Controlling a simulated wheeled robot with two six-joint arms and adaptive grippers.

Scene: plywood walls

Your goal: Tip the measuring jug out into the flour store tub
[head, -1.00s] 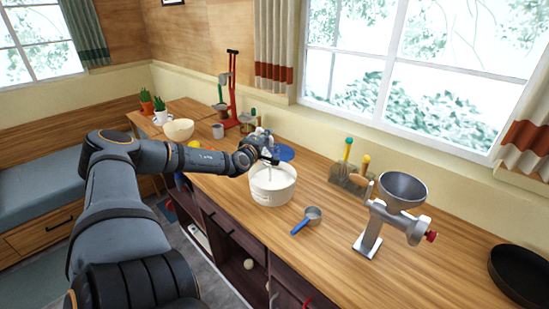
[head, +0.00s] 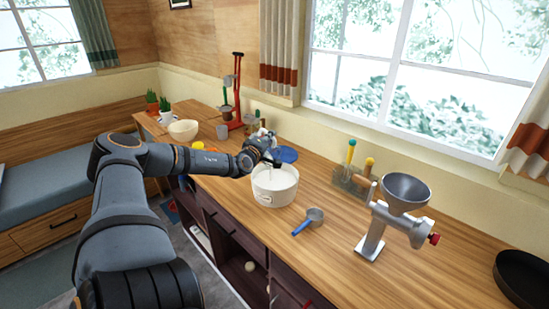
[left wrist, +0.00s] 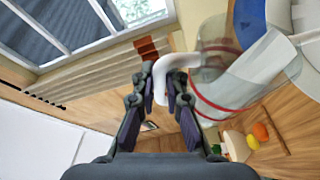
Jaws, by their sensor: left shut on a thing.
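The flour store tub (head: 274,191) is a round white tub with a small label, standing open on the wooden counter. My left gripper (head: 272,162) is just above its back rim. In the left wrist view the gripper (left wrist: 168,100) is shut on the white handle of the measuring jug (left wrist: 235,85), a clear jug with red bands. The jug lies at a slant in that view; its contents and mouth cannot be made out. In the head view the jug is largely hidden by the gripper and wrist. My right gripper is not in view.
A blue-handled scoop (head: 308,221) lies right of the tub, with a metal grain mill (head: 390,215) beyond. A blue disc (head: 287,154) lies behind the tub. A pale bowl (head: 183,130) and a red stand (head: 237,95) are farther back. A dark pan (head: 524,278) sits far right.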

